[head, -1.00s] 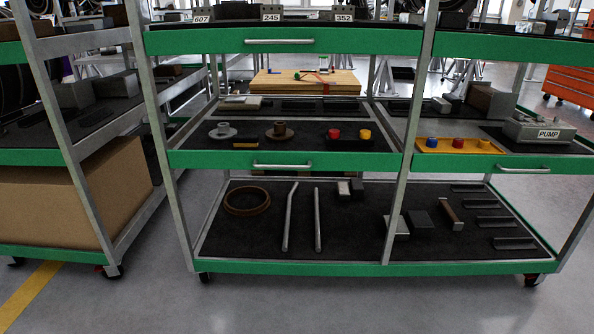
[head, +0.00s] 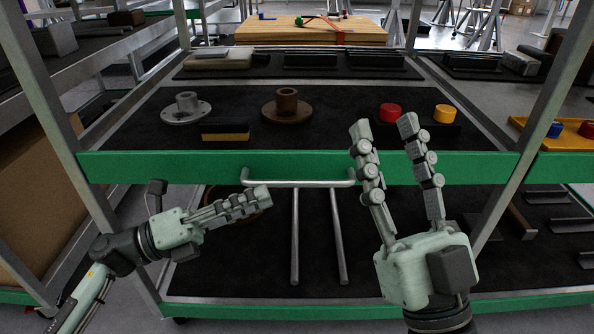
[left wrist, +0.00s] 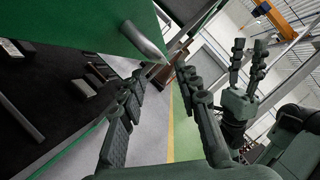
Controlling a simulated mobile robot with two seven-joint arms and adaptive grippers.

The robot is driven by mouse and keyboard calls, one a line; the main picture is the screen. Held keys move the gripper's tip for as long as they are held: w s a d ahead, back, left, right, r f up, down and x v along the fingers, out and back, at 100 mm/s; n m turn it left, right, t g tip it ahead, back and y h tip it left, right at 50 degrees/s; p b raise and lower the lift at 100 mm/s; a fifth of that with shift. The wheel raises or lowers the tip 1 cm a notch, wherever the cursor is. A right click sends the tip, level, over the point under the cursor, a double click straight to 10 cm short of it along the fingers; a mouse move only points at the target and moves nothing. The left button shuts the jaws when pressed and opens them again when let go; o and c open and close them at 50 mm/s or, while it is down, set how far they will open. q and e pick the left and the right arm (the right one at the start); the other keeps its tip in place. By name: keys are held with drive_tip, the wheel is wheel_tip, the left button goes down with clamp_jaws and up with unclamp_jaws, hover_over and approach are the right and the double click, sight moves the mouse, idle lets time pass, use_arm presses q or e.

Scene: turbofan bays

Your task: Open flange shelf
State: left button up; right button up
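The flange shelf (head: 130,165) is the green-fronted middle shelf in the head view. A grey flange (head: 186,110) and a brown flange (head: 287,108) stand on its black mat. Its silver bar handle (head: 318,184) runs along the front and also shows in the left wrist view (left wrist: 145,41). My left gripper (head: 263,195) is at the handle's left end, pointing right; contact cannot be told. In the left wrist view its fingers (left wrist: 160,78) are spread with nothing between them. My right gripper (head: 384,124) is open and empty, pointing up before the shelf's right part.
Red (head: 391,112) and yellow (head: 445,113) round parts sit on the shelf's right. Two metal rods (head: 295,240) lie on the shelf below. Upright posts (head: 520,130) bound the shelf. A cardboard box (head: 40,200) stands on the left rack.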

sight(297, 181)
use_arm(q)
drive_tip(key=x, duration=0.7)
drive_tip(key=shift+d+r, duration=0.15)
drive_tip(key=shift+d, duration=0.15)
drive_tip(key=shift+c, duration=0.3)
clamp_jaws()
